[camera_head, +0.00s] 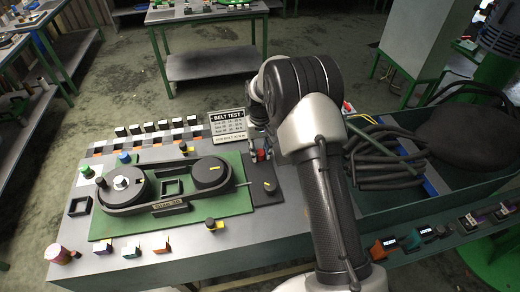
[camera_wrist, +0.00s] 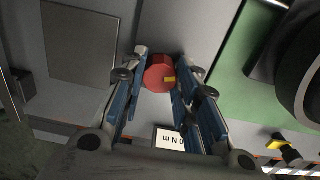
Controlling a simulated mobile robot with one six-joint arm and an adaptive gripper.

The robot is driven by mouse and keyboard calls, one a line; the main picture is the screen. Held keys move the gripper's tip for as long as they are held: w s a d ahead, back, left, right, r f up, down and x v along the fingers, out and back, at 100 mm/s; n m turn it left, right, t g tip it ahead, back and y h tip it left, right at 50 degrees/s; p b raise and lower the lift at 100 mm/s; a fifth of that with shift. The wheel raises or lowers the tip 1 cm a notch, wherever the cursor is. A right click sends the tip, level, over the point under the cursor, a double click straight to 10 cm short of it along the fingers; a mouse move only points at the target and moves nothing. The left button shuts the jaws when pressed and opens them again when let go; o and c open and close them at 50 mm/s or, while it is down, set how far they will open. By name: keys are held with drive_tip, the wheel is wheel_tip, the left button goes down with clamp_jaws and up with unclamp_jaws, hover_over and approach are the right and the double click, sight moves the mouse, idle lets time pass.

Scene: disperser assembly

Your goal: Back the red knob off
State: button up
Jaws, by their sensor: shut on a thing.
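The red knob (camera_wrist: 160,76) has a round red face with a small yellow mark. In the wrist view it sits between the tips of my gripper (camera_wrist: 160,68), one blue-padded finger on each side. My gripper is shut on it. In the head view my arm reaches down at the centre, and small red parts (camera_head: 262,154) show beside the green plate, just under the wrist. Most of my fingers are hidden there by the wrist.
The belt rig on its green plate (camera_head: 105,224) fills the table to the left. A BELT TEST sign (camera_head: 229,124) stands close behind my wrist. A dark knob (camera_head: 269,186) stands in front of it. To the right, an open bin holds black hoses (camera_head: 385,160).

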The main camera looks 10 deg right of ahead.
sight(260, 152)
drive_tip(key=n, duration=0.6)
drive_tip(key=shift+p, duration=0.35)
drive_tip(key=n, duration=0.5)
drive_tip(key=shift+n, duration=0.3)
drive_tip(key=o, duration=1)
drive_tip(key=shift+o, duration=0.2)
drive_tip(key=shift+r, duration=0.1)
wheel_tip(260, 152, up, 12)
